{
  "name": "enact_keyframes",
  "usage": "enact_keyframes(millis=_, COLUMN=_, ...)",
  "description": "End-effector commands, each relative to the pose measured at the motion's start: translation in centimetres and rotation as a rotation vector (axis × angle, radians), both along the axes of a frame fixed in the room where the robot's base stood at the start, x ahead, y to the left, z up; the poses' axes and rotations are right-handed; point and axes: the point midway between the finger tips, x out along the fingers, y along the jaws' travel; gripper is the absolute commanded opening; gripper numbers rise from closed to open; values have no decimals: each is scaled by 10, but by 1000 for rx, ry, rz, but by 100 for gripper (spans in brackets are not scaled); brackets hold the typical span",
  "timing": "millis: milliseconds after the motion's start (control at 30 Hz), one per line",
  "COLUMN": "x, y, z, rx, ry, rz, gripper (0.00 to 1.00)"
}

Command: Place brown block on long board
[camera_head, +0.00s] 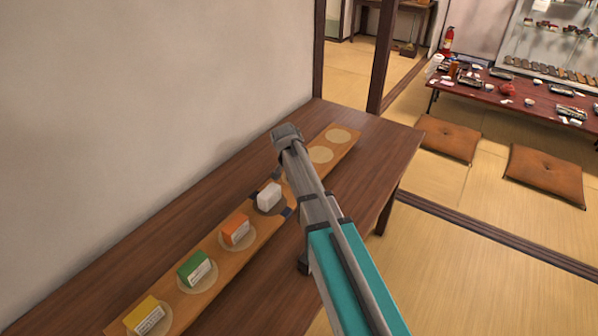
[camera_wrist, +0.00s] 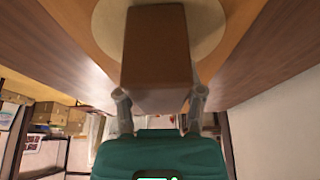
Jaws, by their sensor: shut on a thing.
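The long board (camera_head: 264,223) lies along the dark wooden table in the head view. It bears pale round spots, and yellow (camera_head: 145,315), green (camera_head: 195,267), orange (camera_head: 235,229) and white (camera_head: 269,196) blocks sit along it. Two spots at its far end are bare. The brown block (camera_wrist: 155,55) is held between the fingers of my gripper (camera_wrist: 160,97) in the wrist view. A pale spot (camera_wrist: 205,25) of the board shows behind the block; I cannot tell whether they touch.
The dark table (camera_head: 375,165) stands against a plain wall (camera_head: 150,90). Bare tabletop runs along the board's right side. Floor cushions (camera_head: 448,138) and a low, cluttered red table (camera_head: 485,90) are farther off at the right.

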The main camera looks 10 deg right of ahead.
Motion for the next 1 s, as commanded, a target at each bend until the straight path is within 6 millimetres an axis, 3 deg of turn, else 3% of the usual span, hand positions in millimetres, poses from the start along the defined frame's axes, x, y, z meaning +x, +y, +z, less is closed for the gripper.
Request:
enact_keyframes(millis=400, x=0, y=0, z=-3, rx=0, ry=0, rz=0, gripper=0)
enact_keyframes(millis=433, x=0, y=0, z=-3, rx=0, ry=0, rz=1, gripper=52)
enact_keyframes(millis=600, x=0, y=0, z=-2, rx=0, ry=0, rz=1, gripper=83)
enact_keyframes(millis=1000, x=0, y=1, z=-2, rx=0, ry=0, rz=1, gripper=84)
